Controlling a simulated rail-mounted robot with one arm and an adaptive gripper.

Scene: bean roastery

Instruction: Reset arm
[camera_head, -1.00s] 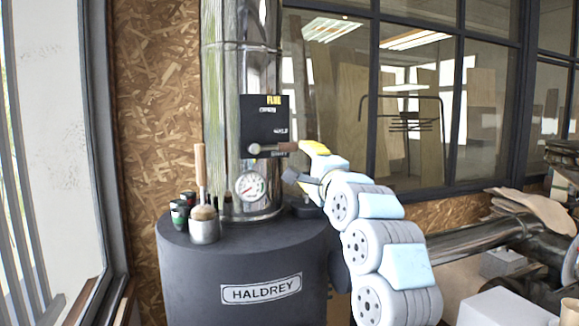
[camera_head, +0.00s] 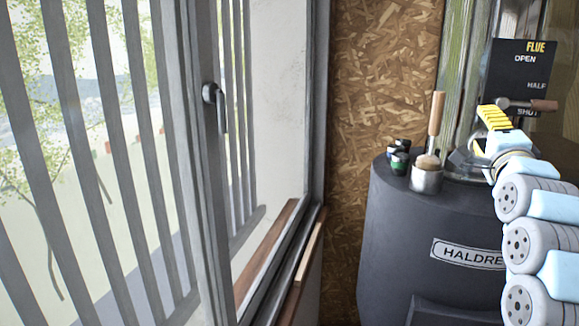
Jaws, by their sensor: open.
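My gripper (camera_head: 482,134) is at the right side of the view, at the end of my white and pale blue arm. Its jaws are open, with a yellow finger pointing up and left. I see nothing held between them. It shows just below and left of the flue lever (camera_head: 530,104), over the top of the dark roaster drum housing (camera_head: 400,235). The lever has a wooden grip and lies about level across a black plate (camera_head: 520,70) marked FLUE, OPEN, HALF and SHUT. I cannot tell whether gripper and lever touch.
A metal cup (camera_head: 426,181) with a wooden-handled brush (camera_head: 436,115) stands on the housing, left of my gripper. Small dark jars (camera_head: 399,158) stand beside it. A barred window with a handle (camera_head: 216,98) fills the left.

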